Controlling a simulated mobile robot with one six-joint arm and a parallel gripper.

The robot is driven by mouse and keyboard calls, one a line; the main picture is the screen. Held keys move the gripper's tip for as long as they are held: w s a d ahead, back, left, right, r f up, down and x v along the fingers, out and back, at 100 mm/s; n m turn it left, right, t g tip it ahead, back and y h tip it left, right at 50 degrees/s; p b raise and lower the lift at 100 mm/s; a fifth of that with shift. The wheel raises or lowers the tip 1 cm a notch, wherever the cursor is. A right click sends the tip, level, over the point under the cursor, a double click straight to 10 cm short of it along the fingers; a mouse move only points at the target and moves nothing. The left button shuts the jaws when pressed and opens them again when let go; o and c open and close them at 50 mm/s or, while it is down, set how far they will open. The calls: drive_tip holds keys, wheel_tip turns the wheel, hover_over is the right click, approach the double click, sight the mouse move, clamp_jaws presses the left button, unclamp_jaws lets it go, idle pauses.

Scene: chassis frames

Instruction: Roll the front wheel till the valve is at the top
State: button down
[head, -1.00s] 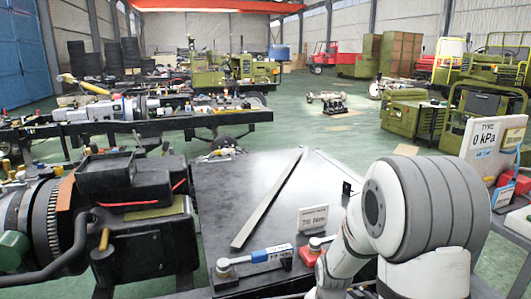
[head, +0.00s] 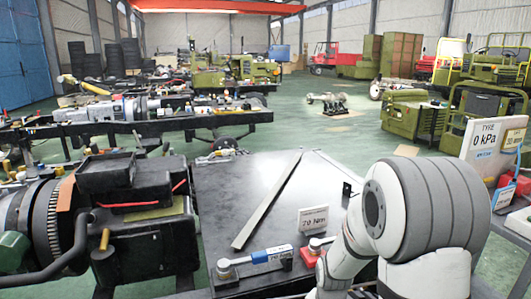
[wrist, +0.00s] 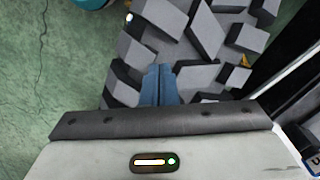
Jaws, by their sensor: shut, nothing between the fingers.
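The wheel's tyre (wrist: 205,35), with chunky dark grey tread blocks, fills the upper middle of the wrist view. My gripper (wrist: 158,70) is shut and empty, its blue fingers pointing at the tread. The fingertips overlap the tread blocks in the picture; I cannot tell if they touch. The valve cannot be made out, and the wheel's hub and rim do not show in the wrist view. In the head view my arm is at the lower right, and my gripper and the front wheel are out of sight.
A dark bench top (head: 225,190) carries a long metal bar (head: 268,200), a blue-handled torque wrench (head: 262,257) and a 70 Nm sign (head: 313,219). A dark engine block (head: 140,235) stands at left. A 0 kPa tyre sign (head: 492,138) stands at right. Green floor (wrist: 45,75) shows at left in the wrist view.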

drive_tip(key=shift+f, duration=0.15)
drive_tip(key=shift+f+b, duration=0.55)
drive_tip(key=shift+d, duration=0.1)
drive_tip(key=shift+w+d+r+p, duration=0.1)
drive_tip(key=shift+w+d+r, duration=0.05)
drive_tip(key=shift+d, duration=0.35)
drive_tip(key=shift+w+d+r+p, duration=0.1)
drive_tip(key=shift+w+d, duration=0.1)
drive_tip(key=shift+d, duration=0.25)
drive_tip(key=shift+w+d+r+p, duration=0.1)
drive_tip(key=shift+w+d+r, duration=0.05)
drive_tip(key=shift+d, duration=0.35)
drive_tip(key=shift+d, duration=0.2)
drive_tip(key=shift+w+d+f, duration=0.1)
drive_tip(key=shift+w+d, duration=0.15)
drive_tip(key=shift+d, duration=0.45)
drive_tip(key=shift+w+d, duration=0.25)
drive_tip(key=shift+d, duration=0.4)
drive_tip(key=shift+d, duration=0.2)
